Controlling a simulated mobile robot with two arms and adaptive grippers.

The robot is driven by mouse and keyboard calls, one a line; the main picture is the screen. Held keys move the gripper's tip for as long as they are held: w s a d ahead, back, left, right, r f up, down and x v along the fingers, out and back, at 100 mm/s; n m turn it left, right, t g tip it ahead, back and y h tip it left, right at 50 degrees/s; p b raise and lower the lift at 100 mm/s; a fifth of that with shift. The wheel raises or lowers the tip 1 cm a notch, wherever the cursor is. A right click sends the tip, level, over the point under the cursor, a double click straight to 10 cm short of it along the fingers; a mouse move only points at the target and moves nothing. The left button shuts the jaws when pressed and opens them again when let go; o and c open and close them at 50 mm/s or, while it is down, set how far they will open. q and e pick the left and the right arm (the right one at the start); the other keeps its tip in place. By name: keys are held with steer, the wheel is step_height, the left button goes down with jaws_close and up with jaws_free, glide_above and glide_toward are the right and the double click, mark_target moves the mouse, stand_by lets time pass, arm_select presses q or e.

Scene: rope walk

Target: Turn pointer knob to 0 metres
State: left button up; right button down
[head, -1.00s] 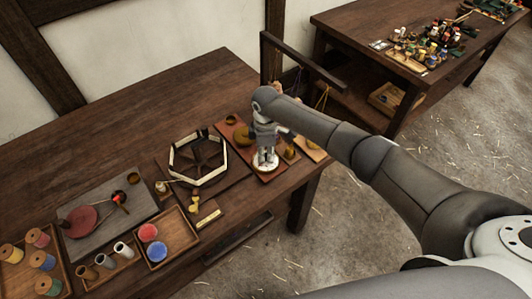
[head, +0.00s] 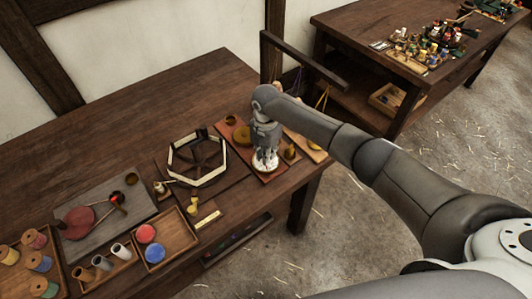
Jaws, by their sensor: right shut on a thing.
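My right gripper (head: 264,152) reaches down over a reddish wooden board (head: 268,178) near the right end of the dark table. It is shut at a round white dial (head: 264,164) on that board. The pointer knob is hidden under the fingers, and the dial's markings are too small to read. My left gripper does not show.
A hexagonal frame (head: 198,160) stands just left. A wooden tray (head: 178,238) with red and blue discs lies further left. A second table (head: 360,38) stands behind right.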

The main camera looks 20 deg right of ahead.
steer(key=shift+a+n, duration=0.1)
steer(key=shift+n, duration=0.4)
steer(key=c, duration=1.4)
jaws_free()
steer(key=shift+o, duration=0.2)
steer(key=shift+r, duration=0.15)
step_height(320, 180, up, 12)
